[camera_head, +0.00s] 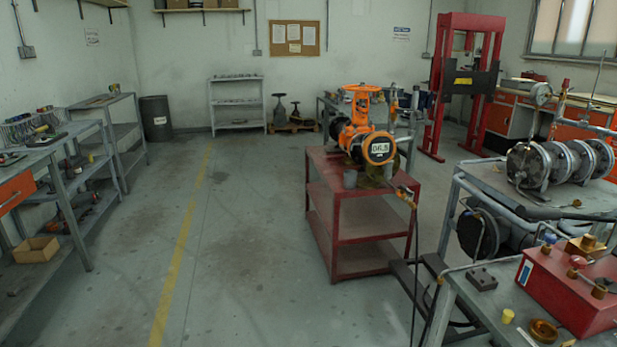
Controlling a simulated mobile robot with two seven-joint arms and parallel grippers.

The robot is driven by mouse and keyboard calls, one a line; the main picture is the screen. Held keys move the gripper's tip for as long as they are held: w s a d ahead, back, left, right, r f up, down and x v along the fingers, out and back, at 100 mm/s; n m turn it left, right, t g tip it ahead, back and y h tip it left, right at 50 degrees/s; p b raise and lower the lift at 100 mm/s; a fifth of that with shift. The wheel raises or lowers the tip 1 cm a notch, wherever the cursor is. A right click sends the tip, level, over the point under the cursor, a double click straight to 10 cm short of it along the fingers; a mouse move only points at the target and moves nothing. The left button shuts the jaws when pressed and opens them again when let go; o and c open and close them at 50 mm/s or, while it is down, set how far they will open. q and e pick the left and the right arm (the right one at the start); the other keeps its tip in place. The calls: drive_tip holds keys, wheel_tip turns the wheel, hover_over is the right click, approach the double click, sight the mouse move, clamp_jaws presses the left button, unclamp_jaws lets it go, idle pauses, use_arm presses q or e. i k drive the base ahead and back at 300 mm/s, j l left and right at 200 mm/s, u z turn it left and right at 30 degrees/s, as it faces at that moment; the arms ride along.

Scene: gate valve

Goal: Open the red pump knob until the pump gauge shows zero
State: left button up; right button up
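A red box-shaped pump (568,290) stands on the grey bench at the lower right, cut off by the right edge. Neither of my grippers is in view.
An orange gate valve (372,140) with a handwheel sits on a red cart (340,240) in the middle. Flanged metal pipework (560,165) lies on the right bench (500,180). A yellow cap (508,316) and brass ring (544,331) lie near the pump.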

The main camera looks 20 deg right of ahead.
sight(578, 262)
drive_tip(key=i+z, duration=0.1)
drive_tip(key=i, duration=1.05)
drive_tip(key=i+u, duration=0.2)
drive_tip(key=i, duration=0.25)
drive_tip(key=i+l+u, duration=0.25)
drive_tip(key=i, duration=0.2)
drive_tip(key=j+u, duration=0.1)
drive_tip(key=u, duration=7.35)
